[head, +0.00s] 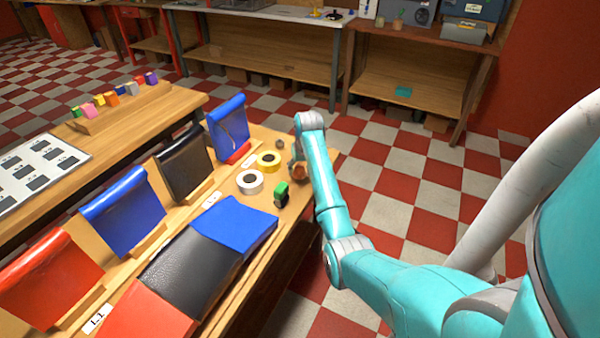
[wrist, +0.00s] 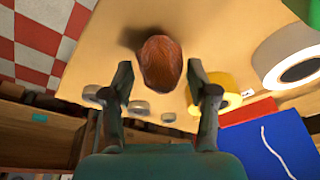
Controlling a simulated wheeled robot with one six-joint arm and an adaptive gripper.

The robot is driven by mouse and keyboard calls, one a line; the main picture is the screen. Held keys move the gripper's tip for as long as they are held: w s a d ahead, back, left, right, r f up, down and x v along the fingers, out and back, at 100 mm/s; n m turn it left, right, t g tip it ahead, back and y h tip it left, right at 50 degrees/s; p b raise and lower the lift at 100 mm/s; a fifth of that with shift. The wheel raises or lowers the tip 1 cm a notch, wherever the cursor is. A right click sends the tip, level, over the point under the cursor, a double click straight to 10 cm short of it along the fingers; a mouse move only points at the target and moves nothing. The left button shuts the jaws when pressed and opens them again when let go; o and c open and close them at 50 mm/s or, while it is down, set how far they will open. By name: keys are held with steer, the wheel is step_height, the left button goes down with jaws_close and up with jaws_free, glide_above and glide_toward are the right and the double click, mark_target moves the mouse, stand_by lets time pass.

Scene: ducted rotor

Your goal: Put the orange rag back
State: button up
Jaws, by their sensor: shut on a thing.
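A rust-orange, rounded bundle, which looks like the orange rag (wrist: 160,62), is between the fingers of my gripper (wrist: 160,80) in the wrist view. My gripper is shut on it, with the light wooden bench top behind. In the head view the orange rag (head: 301,174) shows as a small brownish lump at the bench's right end, below the end of my arm. My gripper (head: 297,160) is mostly hidden there by my arm. I cannot tell whether the rag touches the bench.
Beside the rag stand a green-and-black item (head: 281,195), a white tape roll (head: 250,182) and a yellow tape roll (head: 269,161). Red, black and blue sheets (head: 235,225) lie along the bench, with upright panels (head: 183,163) behind. Open checkered floor (head: 400,185) lies to the right.

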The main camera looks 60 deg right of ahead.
steer(key=shift+f, duration=1.05)
steer(key=shift+f, duration=0.15)
steer(key=o, duration=1.1)
steer(key=v, duration=1.2)
